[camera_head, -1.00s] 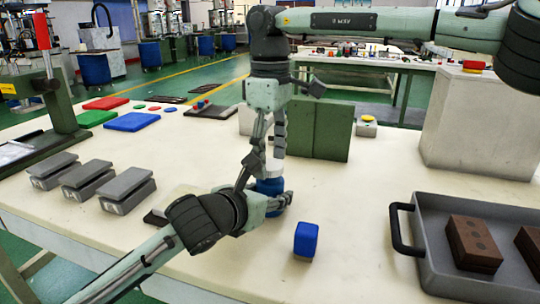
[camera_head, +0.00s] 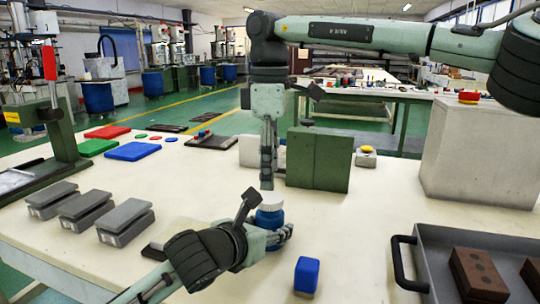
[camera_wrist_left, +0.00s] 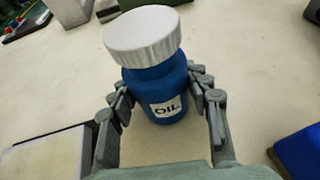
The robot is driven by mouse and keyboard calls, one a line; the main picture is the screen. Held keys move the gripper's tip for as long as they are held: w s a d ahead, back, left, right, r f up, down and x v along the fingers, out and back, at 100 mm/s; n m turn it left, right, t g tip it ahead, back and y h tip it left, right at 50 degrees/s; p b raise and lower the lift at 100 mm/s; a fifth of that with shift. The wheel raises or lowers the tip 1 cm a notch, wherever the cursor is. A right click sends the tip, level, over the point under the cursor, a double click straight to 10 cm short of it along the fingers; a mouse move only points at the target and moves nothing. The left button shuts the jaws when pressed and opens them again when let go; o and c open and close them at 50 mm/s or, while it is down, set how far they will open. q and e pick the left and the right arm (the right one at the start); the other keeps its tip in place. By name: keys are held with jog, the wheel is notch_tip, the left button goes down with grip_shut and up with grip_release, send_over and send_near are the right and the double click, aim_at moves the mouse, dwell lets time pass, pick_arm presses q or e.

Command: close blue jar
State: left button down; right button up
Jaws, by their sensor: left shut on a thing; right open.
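The blue jar (camera_head: 268,217) stands on the table with a white lid (camera_head: 271,199) on its top. In the left wrist view the jar (camera_wrist_left: 157,82) bears an OIL label, and the ribbed white lid (camera_wrist_left: 144,36) sits on its mouth. From these views I cannot tell whether the lid is fully tight. My left gripper (camera_head: 272,236) is shut around the jar's body, with a finger on each side in the left wrist view (camera_wrist_left: 160,100). My right gripper (camera_head: 267,184) points down just above the lid, open, its fingers seen nearly edge-on.
A blue block (camera_head: 307,275) lies right of the jar. A grey tray (camera_head: 425,262) with brown blocks stands further right. Grey pedal-like blocks (camera_head: 88,208) are at left. A green block (camera_head: 318,160) stands behind. The table between is mostly clear.

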jog(key=n, duration=0.8)
jog(key=shift+r, duration=0.25)
jog(key=n, duration=0.4)
jog(key=shift+r+n, duration=0.15)
jog(key=shift+n, duration=0.25)
jog(key=n, duration=0.2)
jog(key=shift+r+n, duration=0.1)
jog(key=shift+n, duration=0.3)
jog(key=n, duration=0.4)
jog(key=shift+a+r+n, duration=0.1)
jog(key=shift+n, duration=0.3)
jog(key=n, duration=0.2)
jog(key=shift+r+n, duration=0.1)
jog(key=shift+n, duration=0.3)
jog(key=n, duration=0.7)
jog(key=shift+r+n, duration=0.25)
jog(key=shift+n, duration=0.05)
jog(key=n, duration=0.4)
jog(key=shift+r+n, duration=0.1)
jog(key=shift+n, duration=0.3)
jog(key=n, duration=0.5)
jog(key=shift+r, duration=0.15)
jog(key=n, duration=0.5)
jog(key=shift+r, duration=0.15)
jog(key=n, duration=0.6)
jog(key=shift+r, duration=0.15)
